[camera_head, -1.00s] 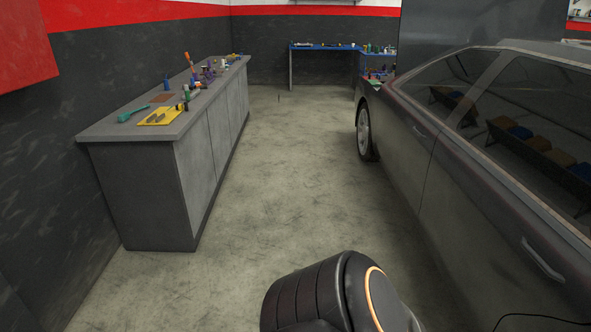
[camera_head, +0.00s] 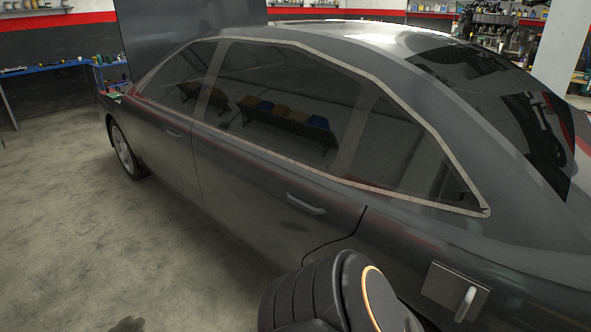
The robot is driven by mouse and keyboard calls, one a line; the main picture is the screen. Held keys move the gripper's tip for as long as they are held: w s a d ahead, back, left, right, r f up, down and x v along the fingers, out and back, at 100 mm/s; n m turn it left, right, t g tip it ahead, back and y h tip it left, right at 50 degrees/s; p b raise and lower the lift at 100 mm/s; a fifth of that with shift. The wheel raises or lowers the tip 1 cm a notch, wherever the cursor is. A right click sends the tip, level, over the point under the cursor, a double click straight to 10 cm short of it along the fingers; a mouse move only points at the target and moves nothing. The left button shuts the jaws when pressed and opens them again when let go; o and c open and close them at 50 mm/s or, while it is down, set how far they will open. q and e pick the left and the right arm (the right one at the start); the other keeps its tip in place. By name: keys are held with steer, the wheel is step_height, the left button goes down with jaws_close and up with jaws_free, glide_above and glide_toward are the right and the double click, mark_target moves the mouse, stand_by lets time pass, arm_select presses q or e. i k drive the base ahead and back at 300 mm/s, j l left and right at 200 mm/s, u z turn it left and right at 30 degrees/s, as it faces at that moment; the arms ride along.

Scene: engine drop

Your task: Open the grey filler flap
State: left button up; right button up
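The grey filler flap (camera_head: 445,284) is a small square panel on the dark car's rear side, at the lower right. It looks closed, lying against the body. A pale upright handle (camera_head: 466,303) sits on its right part. One of my dark arm links with an orange ring shows at the bottom, left of the flap and overlapping the car's lower side. Neither gripper is in view.
The dark grey car (camera_head: 250,195) fills the middle and right, with its hood raised. Open concrete floor (camera_head: 90,240) lies to the left. A blue-topped bench (camera_head: 45,68) stands far left, and a pale pillar (camera_head: 562,45) stands behind the car.

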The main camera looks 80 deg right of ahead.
mark_target(464, 297)
steer(key=z, duration=3.75)
